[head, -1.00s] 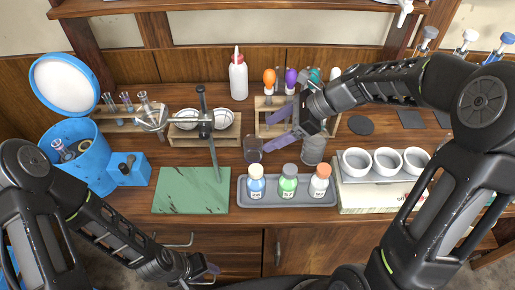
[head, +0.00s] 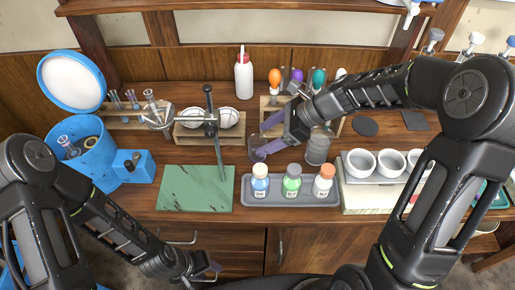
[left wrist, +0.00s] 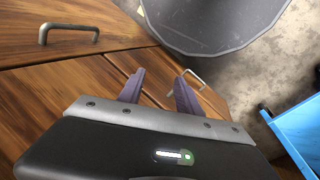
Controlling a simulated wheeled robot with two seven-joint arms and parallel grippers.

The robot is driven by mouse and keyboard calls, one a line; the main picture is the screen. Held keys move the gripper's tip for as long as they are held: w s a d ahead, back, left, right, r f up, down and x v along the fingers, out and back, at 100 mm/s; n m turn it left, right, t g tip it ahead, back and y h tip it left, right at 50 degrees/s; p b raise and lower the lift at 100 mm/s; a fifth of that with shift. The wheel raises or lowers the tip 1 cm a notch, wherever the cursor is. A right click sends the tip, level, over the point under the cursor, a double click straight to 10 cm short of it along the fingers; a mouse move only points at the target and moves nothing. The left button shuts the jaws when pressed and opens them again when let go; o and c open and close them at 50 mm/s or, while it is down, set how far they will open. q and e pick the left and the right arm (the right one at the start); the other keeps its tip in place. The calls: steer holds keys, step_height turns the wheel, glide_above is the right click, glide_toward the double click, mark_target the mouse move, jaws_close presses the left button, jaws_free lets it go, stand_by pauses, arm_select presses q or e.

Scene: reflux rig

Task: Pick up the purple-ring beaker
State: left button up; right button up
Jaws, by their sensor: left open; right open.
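A small dark beaker (head: 252,145), with a purple tint, stands on the bench behind the grey tray and right of the green mat. Its ring is too small to make out clearly. My right gripper (head: 264,138) is open and comes in from the right. Its purple fingers are at the beaker, and the nearer finger hides part of it. I cannot tell whether they touch it. My left gripper (head: 212,272) is low in front of the bench, far from the beaker. In the left wrist view it (left wrist: 160,88) is open and empty, before the drawer fronts.
A grey beaker (head: 317,150) stands close right of my right gripper. The tray (head: 247,200) holds three capped bottles in front. A clamp stand (head: 219,150) is to the left. A wooden rack (head: 337,127) with coloured-top droppers is behind.

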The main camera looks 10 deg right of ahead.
mark_target(257, 141)
steer(key=x, duration=0.4)
steer(key=shift+c, duration=0.2)
stand_by(0.3)
steer(key=shift+d, duration=0.1)
steer(key=c, duration=1.4)
step_height(257, 141, up, 10)
stand_by(0.5)
